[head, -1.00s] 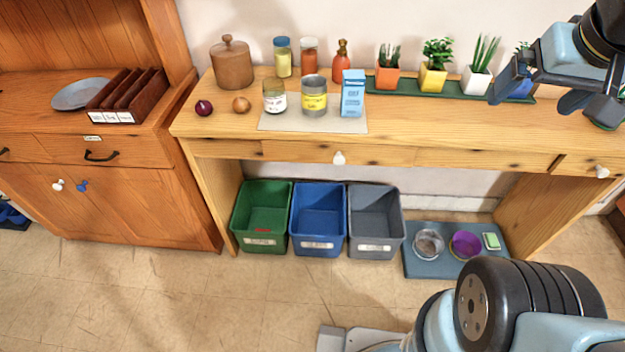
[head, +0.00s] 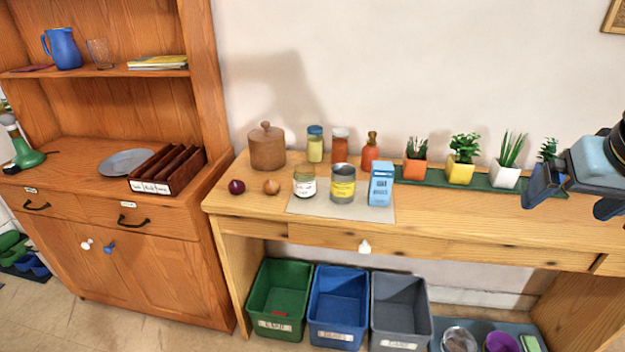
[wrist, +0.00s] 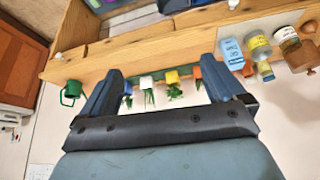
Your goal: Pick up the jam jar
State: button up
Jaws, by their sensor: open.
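The jam jar (head: 304,182) appears to be the small glass jar with a white label and a dull gold lid. It stands upright on a pale mat (head: 345,213) on the wooden bench, left of a grey tin with a yellow label (head: 342,186). My gripper (head: 570,202) is at the right of the head view, far from the jar and near the potted plants. It is open and empty; both fingers (wrist: 160,70) show apart in the wrist view.
A blue carton (head: 380,185) stands right of the tin. Behind are a blue-lidded jar (head: 315,146), a red jar (head: 340,146), a red bottle (head: 370,154) and a wooden canister (head: 267,149). Two onions lie to the left. Potted plants stand on a green tray (head: 445,180). Bins sit below.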

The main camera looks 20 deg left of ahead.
aim_at(303, 174)
jog(key=z, duration=1.65)
jog(key=k, duration=1.05)
jog(key=u, duration=1.45)
jog(key=i, duration=1.05)
jog(key=z, duration=0.05)
